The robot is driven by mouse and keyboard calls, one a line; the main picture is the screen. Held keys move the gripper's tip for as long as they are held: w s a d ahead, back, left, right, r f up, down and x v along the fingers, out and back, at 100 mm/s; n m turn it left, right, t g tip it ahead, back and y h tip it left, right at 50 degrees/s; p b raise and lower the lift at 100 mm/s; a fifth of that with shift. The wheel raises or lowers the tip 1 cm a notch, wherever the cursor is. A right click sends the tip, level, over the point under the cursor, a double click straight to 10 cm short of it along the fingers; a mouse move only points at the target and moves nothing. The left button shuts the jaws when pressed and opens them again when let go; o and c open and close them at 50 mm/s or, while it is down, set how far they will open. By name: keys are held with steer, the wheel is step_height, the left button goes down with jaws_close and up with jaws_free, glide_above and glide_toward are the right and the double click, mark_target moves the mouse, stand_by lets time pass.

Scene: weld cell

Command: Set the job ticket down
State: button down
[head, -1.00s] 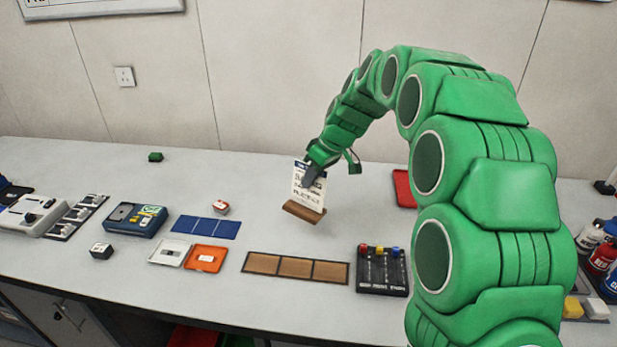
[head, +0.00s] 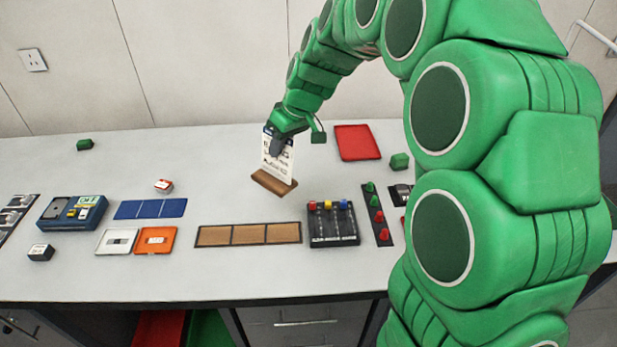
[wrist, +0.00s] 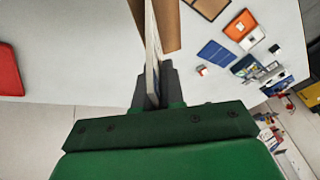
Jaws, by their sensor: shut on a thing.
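The job ticket (head: 284,165) is a white card with dark print, standing nearly upright at a wooden block (head: 273,183) in the head view. My gripper (head: 276,147) is shut on the card's upper part from above. In the wrist view the ticket (wrist: 151,45) shows edge-on between the fingers of my gripper (wrist: 153,88), with the wooden block (wrist: 169,25) beyond it. Whether the block rests on the bench or hangs just above it is hard to tell. The fingers hide part of the card's print.
A brown three-part mat (head: 248,234) lies in front of the ticket, and a black rack with coloured knobs (head: 333,224) at its right. A red tray (head: 357,142) lies behind right. A blue mat (head: 150,208) is at left. Bare bench surrounds the block.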

steer(key=s+d+m+t+h, duration=0.25)
steer(key=d+m, duration=0.55)
steer(key=d, duration=0.5)
steer(key=w+f+m, duration=0.1)
steer(key=w+f, duration=1.2)
steer(key=shift+w, duration=0.2)
steer(key=shift+a+t, duration=0.1)
steer(key=shift+t, duration=0.15)
steer(key=c, duration=1.2)
jaws_free()
steer(key=shift+f, duration=0.15)
steer(key=shift+c, duration=0.2)
